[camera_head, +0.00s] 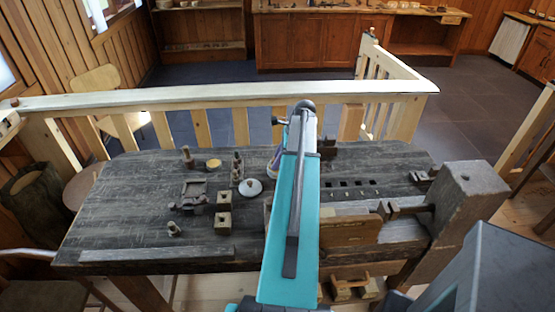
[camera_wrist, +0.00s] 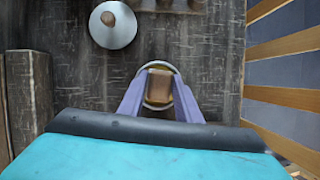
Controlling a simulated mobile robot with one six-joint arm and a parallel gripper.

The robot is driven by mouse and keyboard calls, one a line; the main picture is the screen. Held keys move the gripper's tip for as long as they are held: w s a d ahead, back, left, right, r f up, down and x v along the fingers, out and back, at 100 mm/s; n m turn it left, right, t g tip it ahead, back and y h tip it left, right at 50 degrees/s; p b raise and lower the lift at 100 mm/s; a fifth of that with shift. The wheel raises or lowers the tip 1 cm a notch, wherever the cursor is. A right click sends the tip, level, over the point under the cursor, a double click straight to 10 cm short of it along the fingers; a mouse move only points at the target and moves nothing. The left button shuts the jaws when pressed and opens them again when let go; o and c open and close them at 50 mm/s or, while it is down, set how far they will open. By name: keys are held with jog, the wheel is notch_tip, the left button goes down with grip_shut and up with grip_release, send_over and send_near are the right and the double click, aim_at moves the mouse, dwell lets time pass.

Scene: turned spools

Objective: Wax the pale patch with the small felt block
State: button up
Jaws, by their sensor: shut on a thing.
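My gripper (camera_wrist: 158,88) has its two purple fingers closed on a small brown block (camera_wrist: 159,84), which I take to be the felt block. A pale round rim shows around and below the block, just above or on the dark bench top. I cannot tell whether it is a tin's edge or a mark, nor whether the block touches it. In the head view my teal arm covers most of the gripper and the block. I cannot make out the pale patch with certainty in either view.
A white round lid with a wooden knob (camera_wrist: 113,28) lies beside the gripper; it also shows in the head view (camera_head: 250,187). A yellowish disc (camera_head: 213,163) and several small wooden pieces stand on the bench (camera_head: 125,215). A vise (camera_head: 350,232) is at right; a railing (camera_head: 200,98) runs behind.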

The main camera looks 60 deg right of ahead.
jog(key=shift+f, duration=0.35)
dwell(1.0)
jog(key=shift+r+p, duration=2.4)
jog(key=shift+r, duration=1.15)
jog(key=shift+w+a, duration=0.1)
jog(key=shift+w, duration=0.05)
